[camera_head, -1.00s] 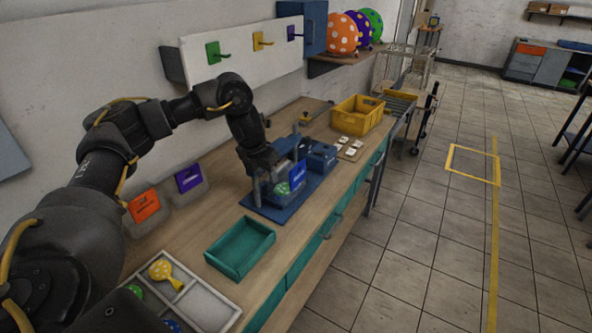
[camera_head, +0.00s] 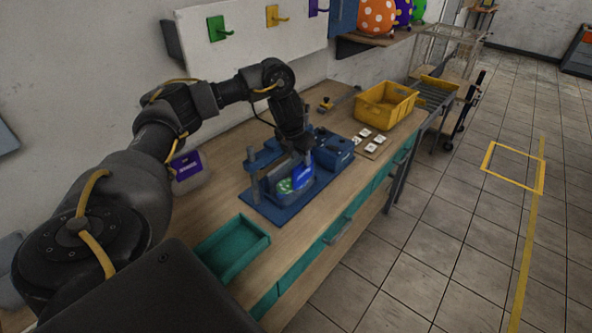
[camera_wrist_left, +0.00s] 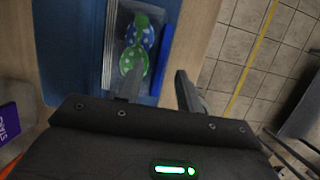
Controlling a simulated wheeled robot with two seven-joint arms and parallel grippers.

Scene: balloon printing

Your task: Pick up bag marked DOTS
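A clear bag with green and blue white-dotted balloons inside and a blue label (camera_head: 303,177) stands in the blue press-like fixture (camera_head: 268,209) on the bench; I cannot read the label. In the left wrist view the clear bag (camera_wrist_left: 139,40) and the edge of its blue label (camera_wrist_left: 165,58) lie just beyond my fingers. My left gripper (camera_head: 298,150) is right above the bag. In the wrist view my left gripper (camera_wrist_left: 160,82) has its fingers apart, one overlapping the bag's near end. I cannot tell whether it touches. My right gripper is out of view.
A purple-labelled bag (camera_head: 187,166) stands by the wall. A teal tray (camera_head: 232,250) lies nearer me. Beyond the fixture are small white cards (camera_head: 365,132) and a yellow crate (camera_head: 386,104). Hooks (camera_head: 217,28) stick out of the wall board. The floor at right is open.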

